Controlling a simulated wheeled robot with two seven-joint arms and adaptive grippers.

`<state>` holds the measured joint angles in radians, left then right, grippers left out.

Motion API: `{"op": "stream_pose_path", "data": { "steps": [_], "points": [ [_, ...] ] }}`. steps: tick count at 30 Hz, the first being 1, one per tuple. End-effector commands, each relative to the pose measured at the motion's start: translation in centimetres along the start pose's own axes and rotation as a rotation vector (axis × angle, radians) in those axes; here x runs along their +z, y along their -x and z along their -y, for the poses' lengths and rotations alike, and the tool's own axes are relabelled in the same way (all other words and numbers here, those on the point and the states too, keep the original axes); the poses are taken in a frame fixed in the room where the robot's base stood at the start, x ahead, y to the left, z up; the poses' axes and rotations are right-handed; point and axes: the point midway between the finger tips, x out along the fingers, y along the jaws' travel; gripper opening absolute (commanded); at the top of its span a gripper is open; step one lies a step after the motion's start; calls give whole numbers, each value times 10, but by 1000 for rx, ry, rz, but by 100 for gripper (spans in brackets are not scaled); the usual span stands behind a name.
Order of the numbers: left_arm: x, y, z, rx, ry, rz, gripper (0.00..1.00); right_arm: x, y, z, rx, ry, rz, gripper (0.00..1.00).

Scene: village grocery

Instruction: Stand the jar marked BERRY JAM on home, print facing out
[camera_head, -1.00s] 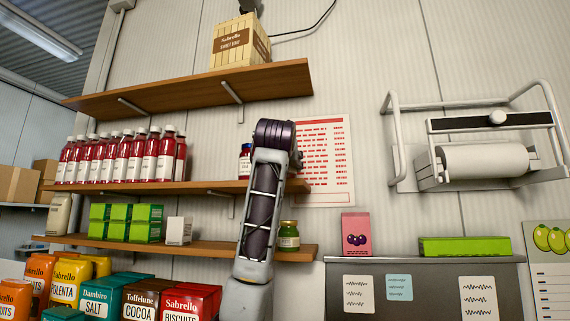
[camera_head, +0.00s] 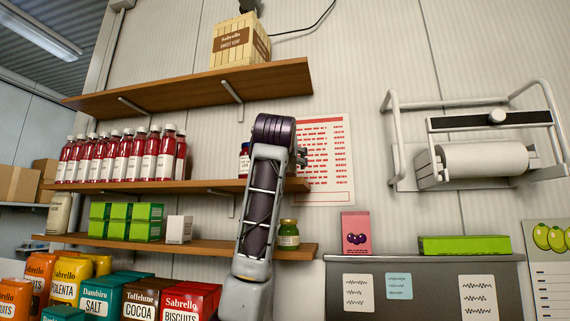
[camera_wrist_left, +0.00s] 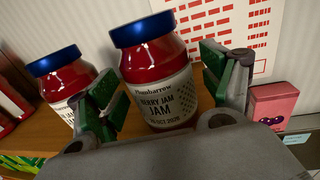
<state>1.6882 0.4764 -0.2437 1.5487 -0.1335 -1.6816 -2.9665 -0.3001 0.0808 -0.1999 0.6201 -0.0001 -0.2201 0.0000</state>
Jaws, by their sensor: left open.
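In the left wrist view, the jar marked BERRY JAM (camera_wrist_left: 160,92) has a blue lid, red contents and a pale label with its print facing the camera. My left gripper (camera_wrist_left: 158,80) is open, with a green-padded finger on each side of this jar. The jar's base is partly hidden by the gripper body. A second blue-lidded red jar (camera_wrist_left: 66,84) stands to the left, outside the fingers. In the head view, my left gripper (camera_head: 299,157) is mostly hidden behind my arm at the middle shelf, and one blue-lidded jar (camera_head: 244,162) shows partly beside it. My right gripper is not seen.
The middle shelf (camera_head: 215,186) holds a row of red bottles (camera_head: 120,158) at left. The lower shelf has green boxes (camera_head: 146,222), a white box (camera_head: 179,230) and a green jar (camera_head: 288,235). A pink packet (camera_head: 356,233) stands on the grey unit at right.

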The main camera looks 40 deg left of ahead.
Motion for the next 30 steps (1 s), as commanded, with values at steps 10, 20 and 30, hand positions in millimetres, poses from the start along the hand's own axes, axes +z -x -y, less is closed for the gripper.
{"op": "stream_pose_path", "data": {
  "steps": [10,20,30],
  "points": [
    [-2,51,0,-1,1,3,80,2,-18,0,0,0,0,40],
    [-2,94,0,0,1,2,80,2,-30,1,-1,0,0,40],
    [-1,108,0,-1,0,1,80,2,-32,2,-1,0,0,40]
  ]
}}
